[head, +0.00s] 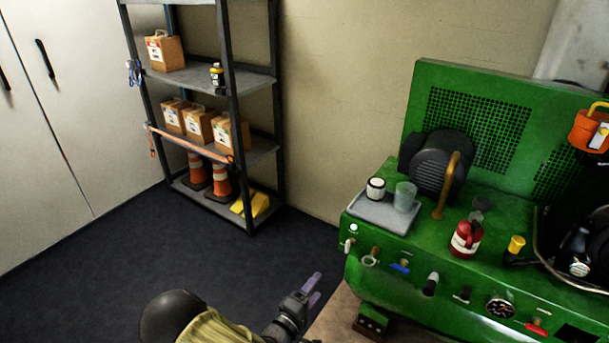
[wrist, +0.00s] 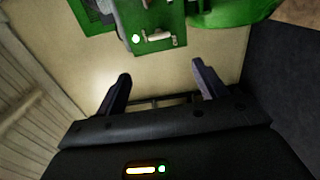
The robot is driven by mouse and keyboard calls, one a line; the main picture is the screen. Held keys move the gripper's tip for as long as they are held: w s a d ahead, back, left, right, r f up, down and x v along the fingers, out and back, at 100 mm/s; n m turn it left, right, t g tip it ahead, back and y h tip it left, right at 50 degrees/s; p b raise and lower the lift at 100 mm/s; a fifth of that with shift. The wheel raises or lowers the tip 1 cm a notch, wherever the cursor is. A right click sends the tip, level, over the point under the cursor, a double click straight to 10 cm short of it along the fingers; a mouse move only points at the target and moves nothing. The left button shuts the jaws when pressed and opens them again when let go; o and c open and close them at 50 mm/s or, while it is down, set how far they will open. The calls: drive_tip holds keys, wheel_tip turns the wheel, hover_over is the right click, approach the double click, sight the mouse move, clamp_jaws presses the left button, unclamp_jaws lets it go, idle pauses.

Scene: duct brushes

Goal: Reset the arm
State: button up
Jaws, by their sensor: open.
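My gripper (head: 308,292) is at the bottom middle of the head view, low over the dark floor and left of the green machine. Its fingers point up and to the right in that view. In the wrist view my gripper (wrist: 160,88) shows two dark fingers spread apart with nothing between them. Part of my arm shows at the bottom of the head view. The wrist view looks tilted, with a green machine part at its top.
The green machine (head: 390,262) fills the right, bearing a grey tray (head: 372,222) with cups and a red container (head: 466,239). A metal shelf (head: 262,150) with boxes and cones stands at the back left. White cabinets (head: 75,120) line the left. Dark floor (head: 90,275) between is clear.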

drive_tip(key=s+d+r+m+g+y, duration=0.5)
drive_tip(key=s+r+m+g, duration=0.1)
drive_tip(key=s+r, duration=0.15)
drive_tip(key=s+d+r+m+g+y, duration=0.5)
drive_tip(key=s+d+r+g+y, duration=0.15)
drive_tip(key=r, duration=0.25)
wheel_tip(320, 180, up, 23)
drive_tip(key=s+p, duration=0.1)
drive_tip(key=p, duration=2.2)
drive_tip(key=shift+a+h, duration=0.25)
drive_tip(key=shift+h, duration=0.2)
drive_tip(key=shift+s+t, duration=0.1)
drive_tip(key=shift+t, duration=0.15)
drive_tip(key=shift+d, duration=0.1)
